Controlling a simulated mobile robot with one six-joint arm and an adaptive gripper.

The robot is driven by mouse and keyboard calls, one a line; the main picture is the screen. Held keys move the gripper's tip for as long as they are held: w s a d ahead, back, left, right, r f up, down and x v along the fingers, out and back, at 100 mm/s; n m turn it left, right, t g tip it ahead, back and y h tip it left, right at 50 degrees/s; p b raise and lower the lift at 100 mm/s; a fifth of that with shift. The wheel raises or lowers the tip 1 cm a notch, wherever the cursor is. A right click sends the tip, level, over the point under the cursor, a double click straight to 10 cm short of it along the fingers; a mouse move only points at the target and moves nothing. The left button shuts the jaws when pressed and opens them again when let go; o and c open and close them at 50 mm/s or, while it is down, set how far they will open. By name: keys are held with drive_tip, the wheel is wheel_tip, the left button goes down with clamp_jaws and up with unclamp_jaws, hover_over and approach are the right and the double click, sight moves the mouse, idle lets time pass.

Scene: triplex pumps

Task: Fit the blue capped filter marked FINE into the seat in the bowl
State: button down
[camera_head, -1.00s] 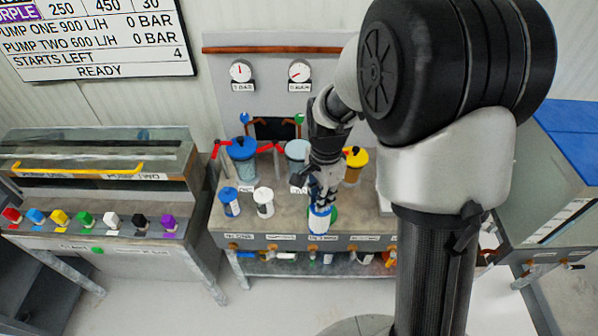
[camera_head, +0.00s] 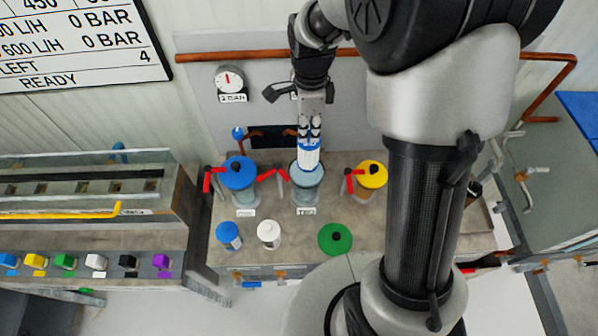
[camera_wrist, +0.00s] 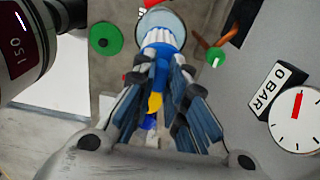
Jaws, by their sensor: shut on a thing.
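The held blue-capped filter (camera_head: 308,158) has a white pleated body and hangs upright below my gripper (camera_head: 309,138), whose fingers are shut on its cap. Its lower end overlaps the mouth of the open clear middle bowl (camera_head: 307,190); I cannot tell how far inside it is. In the wrist view the filter (camera_wrist: 165,35) lies beyond the fingers, in front of the bowl rim (camera_wrist: 178,17). The seat is hidden, and no FINE mark is legible. Another blue-capped filter (camera_head: 228,236) stands on the bench at the front left.
A white-capped filter (camera_head: 268,234) and a green lid (camera_head: 336,238) lie at the bench front. A blue-lidded bowl (camera_head: 239,174) and a yellow-lidded bowl (camera_head: 371,176) flank the middle one, with red handles close by. The gauge panel (camera_head: 270,105) rises behind.

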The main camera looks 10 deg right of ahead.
drive_tip(key=shift+w+f, duration=0.1)
drive_tip(key=shift+w, duration=0.05)
wheel_tip(320, 180, down, 20)
drive_tip(key=b, duration=0.3)
drive_tip(key=shift+r+b, duration=0.25)
drive_tip(key=shift+b, duration=0.05)
drive_tip(key=shift+f, duration=0.2)
drive_tip(key=c, duration=1.6)
unclamp_jaws()
drive_tip(key=shift+r, duration=0.15)
